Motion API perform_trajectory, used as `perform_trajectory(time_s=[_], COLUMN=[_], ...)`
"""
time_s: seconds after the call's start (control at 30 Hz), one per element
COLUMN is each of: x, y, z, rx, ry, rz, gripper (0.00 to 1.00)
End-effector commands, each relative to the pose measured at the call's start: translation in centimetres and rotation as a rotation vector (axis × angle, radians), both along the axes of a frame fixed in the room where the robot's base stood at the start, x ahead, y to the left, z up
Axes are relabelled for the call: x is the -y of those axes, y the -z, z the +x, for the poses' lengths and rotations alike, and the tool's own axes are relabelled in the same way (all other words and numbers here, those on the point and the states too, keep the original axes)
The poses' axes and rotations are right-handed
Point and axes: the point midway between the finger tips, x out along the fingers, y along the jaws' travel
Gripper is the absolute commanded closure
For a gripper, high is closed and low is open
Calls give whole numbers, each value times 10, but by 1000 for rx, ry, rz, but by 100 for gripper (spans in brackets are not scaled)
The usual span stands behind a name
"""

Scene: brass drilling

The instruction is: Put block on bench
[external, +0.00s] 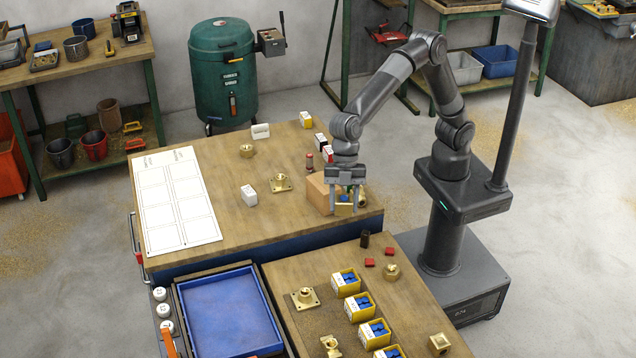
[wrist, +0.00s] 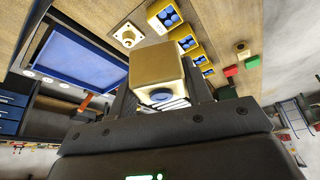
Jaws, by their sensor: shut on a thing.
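My gripper (external: 345,207) is over the front right corner of the wooden bench (external: 225,225), fingers pointing down. It is shut on a brass-coloured block (external: 345,199) that shows a blue spot. In the wrist view the block (wrist: 157,65) sits between the two fingers, with a smooth gold face and a pale face with a blue round mark. I cannot tell whether the block touches the bench top or hangs just above it. A plain brown box (external: 318,194) stands on the bench beside the left finger.
A white sheet with boxes (external: 178,200) lies on the bench's left. Brass parts (external: 281,183) and small cartons (external: 249,195) are scattered on it. The bench's front middle is clear.

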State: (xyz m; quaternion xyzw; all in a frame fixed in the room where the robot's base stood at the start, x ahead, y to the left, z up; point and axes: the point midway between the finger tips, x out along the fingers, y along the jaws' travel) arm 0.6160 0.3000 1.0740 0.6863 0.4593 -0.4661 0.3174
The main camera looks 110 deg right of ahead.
Motion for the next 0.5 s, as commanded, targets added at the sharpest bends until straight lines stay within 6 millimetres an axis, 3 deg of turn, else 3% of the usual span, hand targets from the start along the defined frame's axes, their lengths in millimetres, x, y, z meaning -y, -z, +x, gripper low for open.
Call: perform_trajectory(time_s=[0.03,0.2,0.5], x=[-28,-92,-153], y=[-1,-1,-1], z=[-10,-41,-79], rx=[1,0,0], ry=[-56,-200,-343], rz=[4,10,20], gripper=[98,98,98])
